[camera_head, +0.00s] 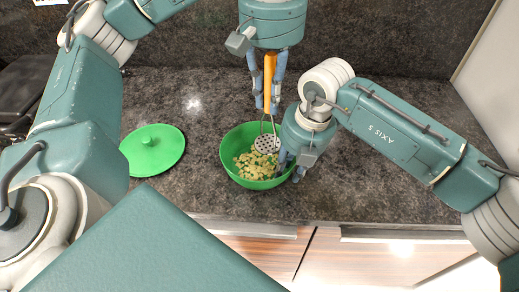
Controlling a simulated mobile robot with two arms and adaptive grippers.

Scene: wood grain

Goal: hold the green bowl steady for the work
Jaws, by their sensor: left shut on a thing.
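The green bowl (231,165) stands upright on the dark counter and holds pale yellow and green chunks (256,166). My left gripper (267,104) is above the bowl's far side, shut on the orange handle of a masher (267,144). The masher's round perforated metal head is down in the bowl, over the chunks. My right gripper (290,168) is at the bowl's right rim, its fingers pointing down, one on the inner side and one on the outer side. Its wrist hides part of the rim, and whether the fingers press on it cannot be seen.
A green lid (152,150) with a knob lies on the counter left of the bowl. A dark appliance or pan (22,95) is at the far left. The counter's front edge, above wooden cabinets (330,255), is close to the bowl. A dark wall stands behind.

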